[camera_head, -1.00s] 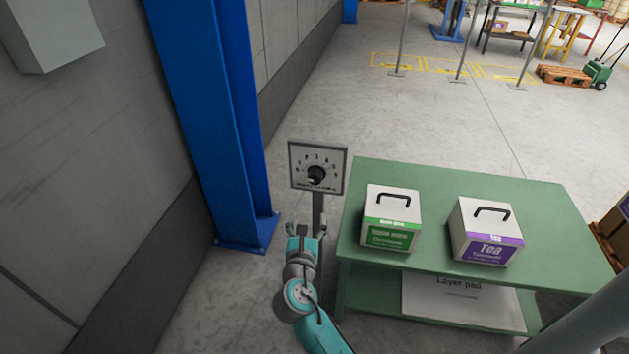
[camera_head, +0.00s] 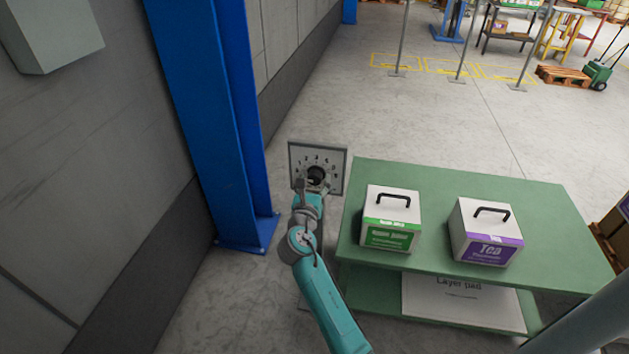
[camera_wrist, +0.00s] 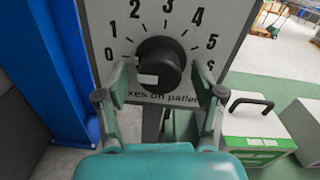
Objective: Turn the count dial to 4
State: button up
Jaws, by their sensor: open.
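The count dial is a black round knob (camera_wrist: 165,58) on a white plate (camera_wrist: 100,15) printed with numbers 0 to 6. In the wrist view its white pointer mark sits at the lower left of the knob, nearest the 0 side. The 4 is at the knob's upper right. The dial plate also shows in the head view (camera_head: 335,160) on a post. My gripper (camera_wrist: 160,76) is open, with one finger on each side of the knob. Gaps appear to remain between fingers and knob; contact cannot be told. In the head view my gripper (camera_head: 309,186) partly covers the dial's lower part.
A green table (camera_head: 400,172) stands right of the dial, carrying a green-labelled case (camera_head: 391,217) and a purple-labelled tea case (camera_head: 487,230). A blue column (camera_head: 215,120) and a grey wall stand to the left. Open floor lies behind the dial.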

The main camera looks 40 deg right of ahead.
jog(key=shift+w+d, duration=0.2)
jog(key=shift+d, duration=0.05)
jog(key=c, duration=1.1)
jog(key=shift+o, duration=0.2)
